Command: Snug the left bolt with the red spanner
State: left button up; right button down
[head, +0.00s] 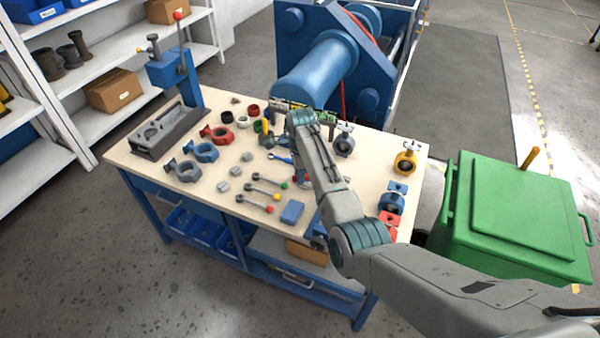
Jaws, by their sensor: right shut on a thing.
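My right arm reaches in from the lower right over the workbench (335,200). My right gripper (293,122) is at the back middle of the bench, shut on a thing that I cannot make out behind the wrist. No red spanner can be told apart. A dark fixture with a green part (322,115) stands by the gripper, partly covered by my wrist. The left bolt cannot be made out. My left gripper is out of view.
A blue press stand (185,85) is at the bench's left end. Red (219,134) and blue (203,151) valve rings lie on the left half. Levers with coloured knobs (262,190) lie in front. A green bin (515,210) is right of the bench. Big blue machinery (320,65) stands behind.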

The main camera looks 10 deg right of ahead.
jog(key=shift+r, duration=1.15)
jog(key=shift+r, duration=2.4)
